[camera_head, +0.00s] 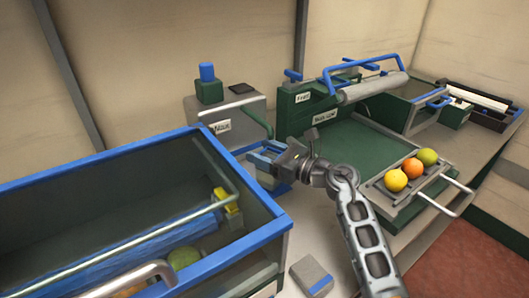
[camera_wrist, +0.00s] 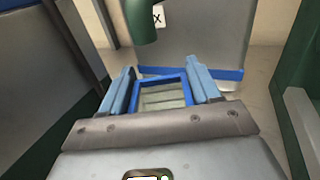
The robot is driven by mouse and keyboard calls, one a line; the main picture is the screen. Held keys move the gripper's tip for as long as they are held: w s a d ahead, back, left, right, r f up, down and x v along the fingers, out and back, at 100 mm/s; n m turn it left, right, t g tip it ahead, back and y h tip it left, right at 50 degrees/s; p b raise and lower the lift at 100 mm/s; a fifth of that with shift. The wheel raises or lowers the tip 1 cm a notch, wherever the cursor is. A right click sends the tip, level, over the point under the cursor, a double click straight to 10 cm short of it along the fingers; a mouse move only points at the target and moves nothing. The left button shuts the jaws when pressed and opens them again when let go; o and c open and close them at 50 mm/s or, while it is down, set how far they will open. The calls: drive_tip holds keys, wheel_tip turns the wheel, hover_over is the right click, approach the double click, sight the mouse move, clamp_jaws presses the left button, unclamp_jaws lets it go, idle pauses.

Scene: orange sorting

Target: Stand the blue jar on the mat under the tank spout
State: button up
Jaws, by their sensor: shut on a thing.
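The blue jar (camera_wrist: 163,96) is a square open vessel with a blue rim. In the wrist view it sits between the two light-blue fingers of my gripper (camera_wrist: 165,90), which is shut on it. In the head view my gripper (camera_head: 268,160) is by the front of the grey tank (camera_head: 230,110), and my wrist partly hides the jar. The tank's green spout (camera_wrist: 141,20) comes down just beyond the jar in the wrist view; it also shows in the head view (camera_head: 258,122). I cannot make out the mat or tell whether the jar touches it.
A large blue-rimmed glass-sided bin (camera_head: 110,170) stands close on the left. A green machine (camera_head: 310,110) is on the right, with a tray (camera_head: 397,207) of three fruits before it. A small grey block (camera_head: 311,278) lies on the table in front.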

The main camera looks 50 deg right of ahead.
drive_tip(key=shift+f, duration=0.1)
drive_tip(key=o, duration=1.2)
drive_tip(key=shift+r, duration=0.2)
drive_tip(key=shift+s+f, duration=0.1)
drive_tip(key=shift+s, duration=0.25)
drive_tip(key=s, duration=0.3)
drive_tip(key=s+d+b, duration=0.1)
drive_tip(key=s, duration=0.7)
drive_tip(key=shift+s+d, duration=0.15)
